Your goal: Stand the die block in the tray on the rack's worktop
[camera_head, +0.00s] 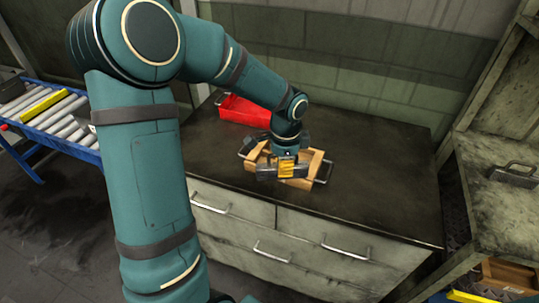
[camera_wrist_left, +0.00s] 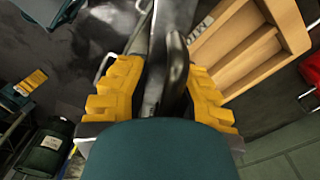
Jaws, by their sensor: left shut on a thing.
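My left gripper (camera_head: 287,168) is low over the worktop (camera_head: 375,190), at the near side of the wooden tray (camera_head: 301,183). Its yellow fingers are shut on a grey metal block, which looks like the die block (camera_head: 266,174). In the left wrist view the block (camera_wrist_left: 172,25) lies between the fingers, its dark handle blurred. The tray (camera_wrist_left: 250,50), with wooden dividers, is to the right of the block there. The gripper hides part of the tray, and I cannot tell whether the block touches it. My right gripper is not in view.
A red bin (camera_head: 244,111) stands behind the tray on the worktop. The worktop's right part is clear. A second grey block with a handle (camera_head: 514,174) lies on a shelf at the right. A roller conveyor (camera_head: 45,112) stands at the left.

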